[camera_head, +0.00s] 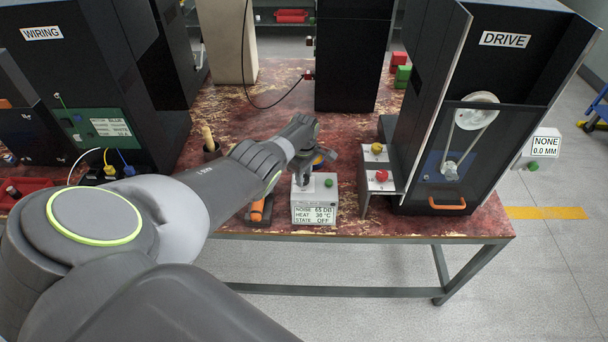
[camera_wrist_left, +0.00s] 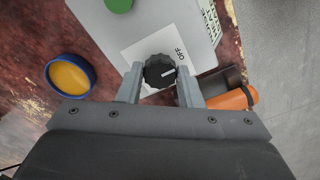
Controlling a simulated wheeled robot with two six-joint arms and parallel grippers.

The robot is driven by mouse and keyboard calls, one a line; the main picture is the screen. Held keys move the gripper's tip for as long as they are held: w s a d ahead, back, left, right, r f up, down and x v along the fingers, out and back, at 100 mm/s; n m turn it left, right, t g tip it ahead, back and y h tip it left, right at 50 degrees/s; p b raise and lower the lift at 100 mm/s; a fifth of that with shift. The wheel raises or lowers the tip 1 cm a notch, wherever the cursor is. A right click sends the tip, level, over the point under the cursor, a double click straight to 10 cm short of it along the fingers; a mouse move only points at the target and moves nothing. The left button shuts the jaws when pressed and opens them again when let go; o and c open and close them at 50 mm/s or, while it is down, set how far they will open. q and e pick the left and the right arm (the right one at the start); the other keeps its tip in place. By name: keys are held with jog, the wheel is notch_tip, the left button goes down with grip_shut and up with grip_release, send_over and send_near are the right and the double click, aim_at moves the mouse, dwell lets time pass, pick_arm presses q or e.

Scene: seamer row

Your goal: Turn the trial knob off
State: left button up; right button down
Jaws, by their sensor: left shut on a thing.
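The trial knob (camera_wrist_left: 159,71) is black and ribbed with a white pointer line, on a white plate on top of a grey box (camera_head: 315,197). The word OFF is printed beside the knob, and the pointer line points towards it. The box's display reads NOISE 65 DB, HEAT 30 °C, STATE OFF. My left gripper (camera_head: 302,178) is over the box and shut on the knob, with a finger on each side in the left wrist view (camera_wrist_left: 160,88). In the head view the gripper hides the knob. My right gripper is not in view.
A green button (camera_head: 328,183) sits on the box beside the knob. An orange-handled tool (camera_head: 258,210) lies just left of the box. A stand with a red button (camera_head: 381,175) and the DRIVE cabinet (camera_head: 480,75) are to the right. A blue-rimmed yellow disc (camera_wrist_left: 70,76) lies near the gripper.

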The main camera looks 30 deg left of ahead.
pick_arm(q)
jog(key=shift+r, duration=0.1)
jog(key=o, duration=1)
jog(key=shift+c, duration=0.2)
jog(key=shift+r, duration=0.1)
jog(key=shift+r+p, duration=0.35)
notch_tip(320, 180, up, 16)
jog(key=p, duration=0.2)
jog(key=shift+r, duration=0.25)
